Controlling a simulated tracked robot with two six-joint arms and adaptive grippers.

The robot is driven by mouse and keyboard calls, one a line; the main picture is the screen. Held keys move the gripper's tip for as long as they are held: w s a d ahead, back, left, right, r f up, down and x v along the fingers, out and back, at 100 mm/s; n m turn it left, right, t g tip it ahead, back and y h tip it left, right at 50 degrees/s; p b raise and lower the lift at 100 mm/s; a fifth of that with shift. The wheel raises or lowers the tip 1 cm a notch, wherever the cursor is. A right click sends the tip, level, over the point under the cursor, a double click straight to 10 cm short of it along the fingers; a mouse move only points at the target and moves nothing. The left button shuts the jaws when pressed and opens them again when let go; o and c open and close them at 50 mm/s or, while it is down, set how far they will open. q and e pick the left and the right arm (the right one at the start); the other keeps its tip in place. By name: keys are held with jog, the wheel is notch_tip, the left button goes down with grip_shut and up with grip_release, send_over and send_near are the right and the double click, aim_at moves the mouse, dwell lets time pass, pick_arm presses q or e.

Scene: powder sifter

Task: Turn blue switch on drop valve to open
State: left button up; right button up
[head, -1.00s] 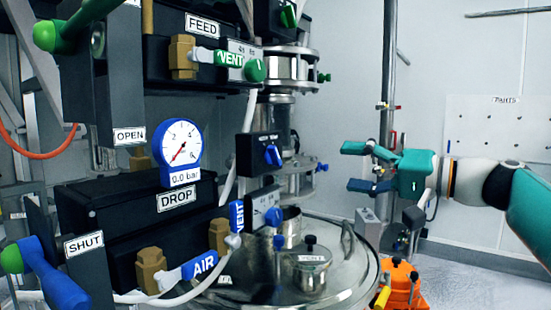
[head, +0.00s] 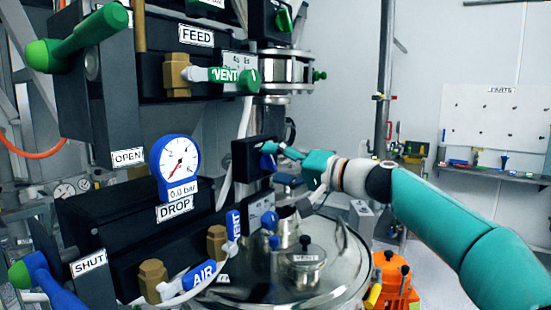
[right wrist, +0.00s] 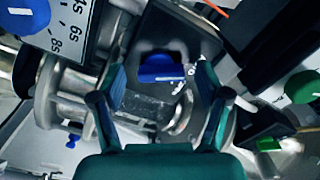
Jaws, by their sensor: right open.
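The blue switch (head: 266,163) sits on a small black box (head: 245,161) right of the DROP unit, partly hidden by my right gripper (head: 277,151). In the right wrist view the blue switch (right wrist: 160,68) lies between my two open teal fingers, with its bar across the picture. White lettering beside it is only partly readable. The fingers are on either side of the switch; I cannot tell if they touch it. The DROP actuator (head: 100,205) has a blue lever (head: 45,283) at the SHUT label (head: 89,263). My left gripper is not in view.
The gauge (head: 177,163) reads about zero. Blue AIR (head: 199,272) and VENT handles stand below the switch. A steel vessel lid (head: 335,270) with fittings lies underneath. In the wrist view, a timer dial (right wrist: 30,15) and a green knob (right wrist: 303,87) flank the fingers.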

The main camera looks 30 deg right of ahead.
jog(key=shift+w+a, duration=0.1)
jog(key=shift+w, duration=0.1)
jog(key=c, duration=1.2)
jog(key=shift+o, duration=0.2)
